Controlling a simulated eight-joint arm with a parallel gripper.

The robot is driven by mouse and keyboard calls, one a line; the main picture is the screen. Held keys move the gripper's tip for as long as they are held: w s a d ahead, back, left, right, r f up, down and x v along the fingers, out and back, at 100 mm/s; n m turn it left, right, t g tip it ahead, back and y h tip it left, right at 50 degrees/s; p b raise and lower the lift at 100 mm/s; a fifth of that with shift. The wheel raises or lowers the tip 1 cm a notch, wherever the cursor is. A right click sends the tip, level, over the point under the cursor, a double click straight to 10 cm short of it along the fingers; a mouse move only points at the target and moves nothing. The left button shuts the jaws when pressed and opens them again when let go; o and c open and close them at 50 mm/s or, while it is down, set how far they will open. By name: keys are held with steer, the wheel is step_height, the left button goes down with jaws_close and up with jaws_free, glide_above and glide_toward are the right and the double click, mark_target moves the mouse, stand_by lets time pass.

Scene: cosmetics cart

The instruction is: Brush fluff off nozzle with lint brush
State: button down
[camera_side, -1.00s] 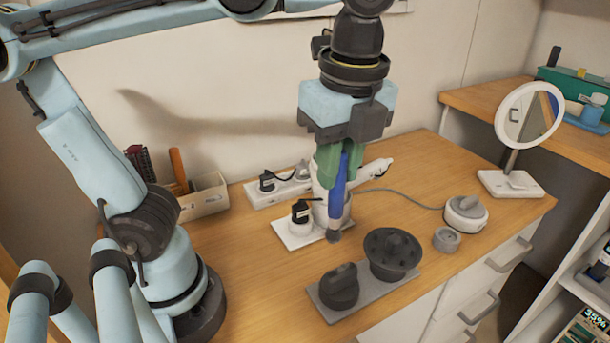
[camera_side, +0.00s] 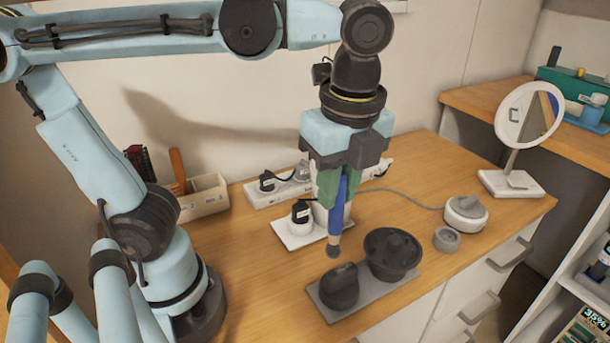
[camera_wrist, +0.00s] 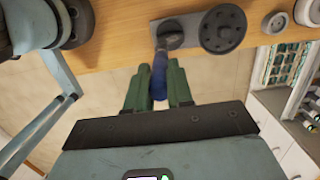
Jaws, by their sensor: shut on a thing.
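My gripper (camera_side: 337,190) is shut on the blue handle of the lint brush (camera_side: 338,218), which points down with its grey bristle end lowest. The wrist view also shows the brush (camera_wrist: 159,82) between the green fingers. A dark ridged nozzle (camera_side: 339,288) and a wide dark disc-shaped nozzle (camera_side: 392,253) stand on a grey plate (camera_side: 378,294). The brush end is just behind and above the ridged nozzle in the side view. In the wrist view it overlaps that nozzle (camera_wrist: 174,40); I cannot tell whether they touch. I cannot make out any fluff.
A white base with a black plug-like piece (camera_side: 300,214) stands close behind the brush, with a power strip (camera_side: 275,192) further back. A small grey ring (camera_side: 446,239), a corded white round device (camera_side: 465,212) and a mirror (camera_side: 526,115) are to the right. Open tabletop lies left of the plate.

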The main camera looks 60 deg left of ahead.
mark_target(335, 212)
step_height(335, 212, down, 4)
steer(key=shift+f, duration=0.1)
steer(key=shift+w+f, duration=0.25)
steer(key=shift+w, duration=2.65)
steer(key=shift+s+f, duration=0.1)
steer(key=shift+s, duration=2.85)
steer(key=shift+r, duration=4.05)
steer(key=shift+w, duration=0.1)
